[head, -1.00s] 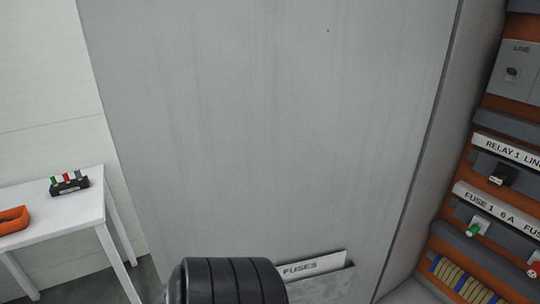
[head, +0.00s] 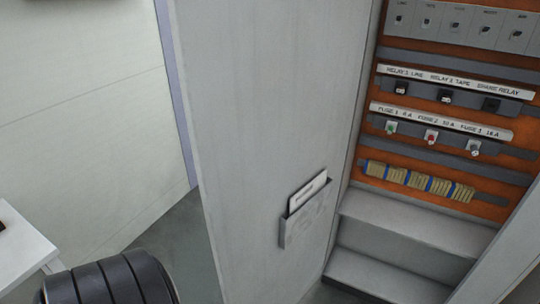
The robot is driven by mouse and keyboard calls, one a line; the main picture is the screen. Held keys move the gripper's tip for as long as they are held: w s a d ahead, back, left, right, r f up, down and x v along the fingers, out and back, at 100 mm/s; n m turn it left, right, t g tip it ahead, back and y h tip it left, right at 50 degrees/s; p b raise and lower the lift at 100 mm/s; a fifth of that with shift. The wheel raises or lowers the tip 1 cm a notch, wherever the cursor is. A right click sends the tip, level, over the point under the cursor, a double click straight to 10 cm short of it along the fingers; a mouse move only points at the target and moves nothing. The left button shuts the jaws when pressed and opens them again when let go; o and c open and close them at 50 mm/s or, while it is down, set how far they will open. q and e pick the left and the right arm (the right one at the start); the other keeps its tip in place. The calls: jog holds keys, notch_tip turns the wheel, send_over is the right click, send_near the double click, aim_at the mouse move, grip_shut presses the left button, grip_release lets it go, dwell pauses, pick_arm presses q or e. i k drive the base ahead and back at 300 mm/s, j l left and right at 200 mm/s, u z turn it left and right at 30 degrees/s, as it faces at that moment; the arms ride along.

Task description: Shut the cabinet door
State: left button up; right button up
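The grey cabinet door (head: 250,120) stands open and fills the middle of the head view, with a pocket (head: 305,218) on its inner face holding a white card. The open cabinet (head: 400,225) shows to the right of the door, with its orange back panel (head: 450,112) in plain sight. A black ribbed part of my own arm shows at the bottom left, in front of the floor and apart from the door in the picture. Neither gripper's fingers can be seen.
Inside the cabinet are a row of switches (head: 455,22), relays, fuses (head: 431,137) and a terminal strip (head: 420,181). A white table (head: 22,250) stands at the lower left. Grey floor (head: 180,235) shows between the table and the door.

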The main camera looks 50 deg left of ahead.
aim_at(269, 89)
jog(key=k+j, duration=0.1)
jog(key=j, duration=0.3)
jog(key=k+j+z, duration=0.1)
jog(key=j, duration=0.3)
jog(key=k+j, duration=0.2)
jog(key=j, duration=0.15)
jog(key=k+j+z, duration=0.1)
jog(key=j, duration=0.3)
jog(key=i+j, duration=0.1)
jog(key=j, duration=0.4)
jog(key=i+j+z, duration=0.1)
jog(key=j, duration=0.4)
jog(key=i+j, duration=0.1)
jog(key=j, duration=0.45)
